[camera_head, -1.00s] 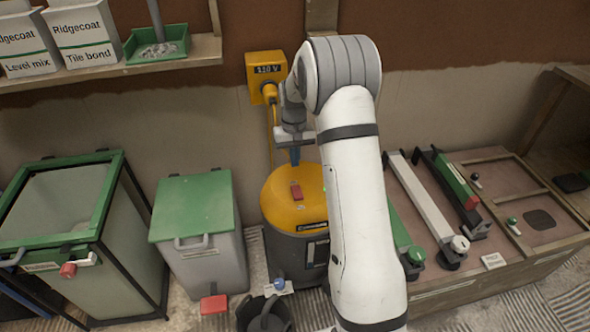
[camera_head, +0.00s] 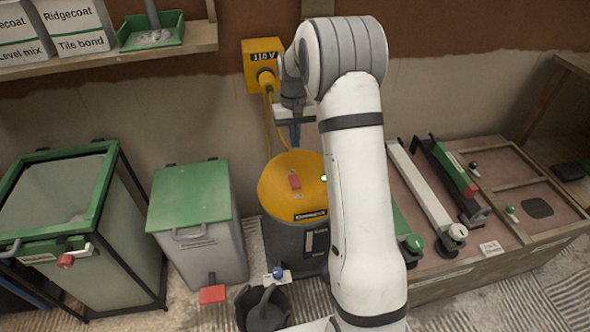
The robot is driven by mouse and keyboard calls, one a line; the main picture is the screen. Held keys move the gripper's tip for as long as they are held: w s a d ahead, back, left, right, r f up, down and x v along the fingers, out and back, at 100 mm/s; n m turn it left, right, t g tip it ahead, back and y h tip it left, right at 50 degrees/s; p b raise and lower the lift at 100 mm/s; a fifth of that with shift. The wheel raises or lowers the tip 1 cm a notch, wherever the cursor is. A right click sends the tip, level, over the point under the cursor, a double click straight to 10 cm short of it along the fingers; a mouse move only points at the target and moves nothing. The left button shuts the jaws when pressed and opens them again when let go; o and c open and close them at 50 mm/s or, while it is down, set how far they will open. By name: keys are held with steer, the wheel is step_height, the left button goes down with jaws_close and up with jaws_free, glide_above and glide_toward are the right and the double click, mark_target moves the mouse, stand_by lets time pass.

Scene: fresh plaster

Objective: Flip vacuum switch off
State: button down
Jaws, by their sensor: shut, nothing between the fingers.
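The vacuum (camera_head: 290,245) is a dark drum with a yellow lid, standing on the floor against the wall. A red rocker switch (camera_head: 295,181) sits on top of the lid. My gripper (camera_head: 295,143) hangs pointing down above the back of the lid, behind the switch in the picture. Its blue fingers are shut and empty, and they appear apart from the switch. My white arm hides the right side of the lid.
A yellow 110 V box (camera_head: 262,60) with a plug and cable is on the wall behind. A grey bin with a green lid (camera_head: 190,195) stands left of the vacuum. A workbench (camera_head: 480,250) with tools is at right.

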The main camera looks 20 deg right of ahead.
mark_target(297, 183)
steer(key=f+b, duration=0.1)
steer(key=f, duration=0.3)
steer(key=s+f+b, duration=0.1)
steer(key=f, duration=0.4)
steer(key=s+f+b, duration=0.1)
steer(key=f+b, duration=0.1)
steer(key=f, duration=0.2)
steer(key=shift+a+f, duration=0.1)
steer(key=shift+f, duration=0.3)
